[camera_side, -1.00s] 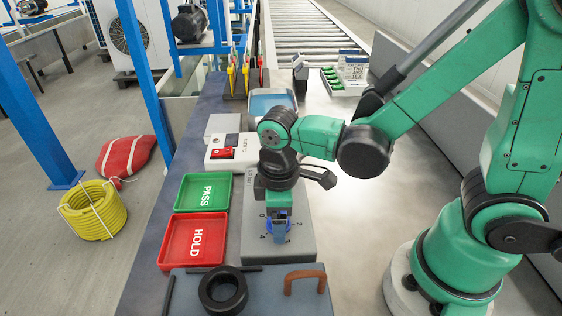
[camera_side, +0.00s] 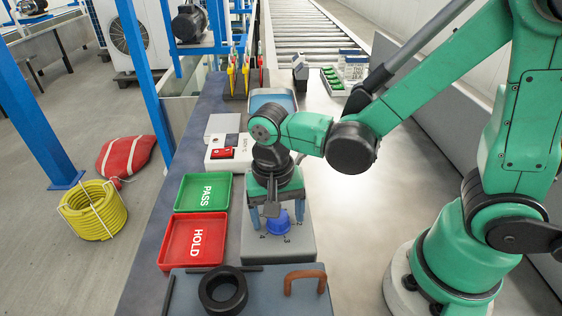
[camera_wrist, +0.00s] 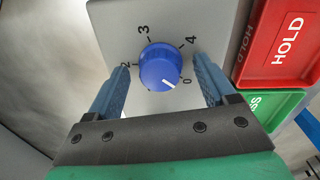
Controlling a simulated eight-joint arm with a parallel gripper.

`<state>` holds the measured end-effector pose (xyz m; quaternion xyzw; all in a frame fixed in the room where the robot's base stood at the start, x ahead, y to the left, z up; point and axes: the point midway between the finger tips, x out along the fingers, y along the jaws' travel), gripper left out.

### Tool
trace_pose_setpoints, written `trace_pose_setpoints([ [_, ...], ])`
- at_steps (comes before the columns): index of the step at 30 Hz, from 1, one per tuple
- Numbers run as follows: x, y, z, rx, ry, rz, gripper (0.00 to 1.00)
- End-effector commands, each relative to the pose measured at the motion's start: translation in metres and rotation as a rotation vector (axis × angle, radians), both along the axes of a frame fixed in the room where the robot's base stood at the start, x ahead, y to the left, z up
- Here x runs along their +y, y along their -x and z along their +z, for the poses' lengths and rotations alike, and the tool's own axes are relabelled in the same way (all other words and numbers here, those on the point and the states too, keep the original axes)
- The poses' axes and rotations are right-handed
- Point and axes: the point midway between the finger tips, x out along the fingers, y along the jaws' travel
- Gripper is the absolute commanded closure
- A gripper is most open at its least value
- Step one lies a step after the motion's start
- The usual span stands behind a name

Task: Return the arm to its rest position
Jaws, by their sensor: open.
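My green arm reaches in from the right, and my gripper (camera_side: 277,212) hangs over a grey station box (camera_side: 250,250). A blue knob (camera_side: 278,223) sits on the box face, ringed by numbers. In the wrist view the knob (camera_wrist: 160,66) lies between and beyond the two blue fingers of my gripper (camera_wrist: 166,88). The fingers stand apart, with a gap on each side of the knob. The knob's white pointer mark lies toward the 0. My gripper holds nothing.
A green PASS tray (camera_side: 203,191) and a red HOLD tray (camera_side: 194,240) lie left of the box. A white unit with a red switch (camera_side: 222,153) stands behind. A black ring (camera_side: 222,290) and a brown handle (camera_side: 305,279) are in front. The bench at right is clear.

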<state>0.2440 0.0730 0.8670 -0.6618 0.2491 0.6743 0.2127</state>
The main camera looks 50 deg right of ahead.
Motion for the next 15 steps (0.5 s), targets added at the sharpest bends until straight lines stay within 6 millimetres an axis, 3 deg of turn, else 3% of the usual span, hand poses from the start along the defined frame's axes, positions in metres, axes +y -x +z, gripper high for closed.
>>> trace_pose_setpoints([
  [6,0.0001,-0.0006,0.0000,0.000,-0.001,-0.284,0.23],
  [15,0.0000,-0.0009,0.0001,-0.001,-0.001,-0.481,0.23],
])
